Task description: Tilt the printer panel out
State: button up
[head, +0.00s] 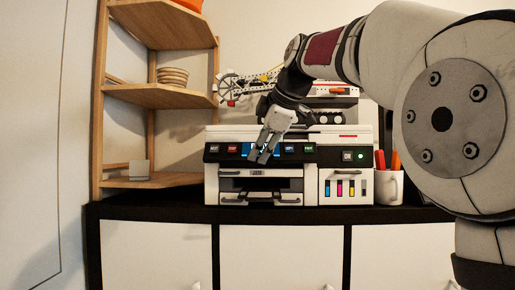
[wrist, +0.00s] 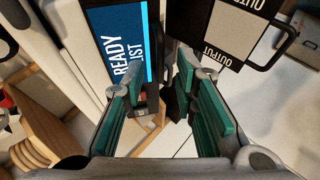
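The white printer (head: 312,187) stands on the dark cabinet top in the head view. Its black front panel (head: 213,151) carries several buttons and a blue screen, and looks close to upright. In the wrist view the panel's screen (wrist: 122,42) reads "READY" and "IST", with the black output part (wrist: 206,54) to its right. My gripper (head: 264,157) is in front of the panel's middle, pointing down and covering part of the screen. In the wrist view my gripper (wrist: 160,88) has its green-padded fingers apart, with nothing clearly held. Whether a fingertip touches the panel cannot be told.
A wooden corner shelf (head: 158,95) with stacked bowls (head: 172,77) stands left of the printer. A white pen cup (head: 388,187) stands close on its right. The dark cabinet top (head: 150,209) runs below. My arm fills the upper right.

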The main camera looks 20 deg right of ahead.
jog(key=v, duration=1.2)
jog(key=s+f+m+g+b, duration=0.1)
jog(key=s+f+m, duration=0.4)
jog(key=f, duration=0.9)
jog(key=s+f+m+g+h+b, duration=0.1)
jog(key=s+f+m, duration=0.4)
jog(key=s+f, duration=0.4)
jog(key=s+a+f+m+g+h+b, duration=0.1)
jog(key=s+f+m, duration=0.5)
jog(key=f, duration=1.2)
jog(key=shift+s+f+b, duration=0.4)
jog(key=shift+s+b, duration=0.15)
jog(key=shift+s, duration=0.25)
jog(key=shift+a, duration=0.15)
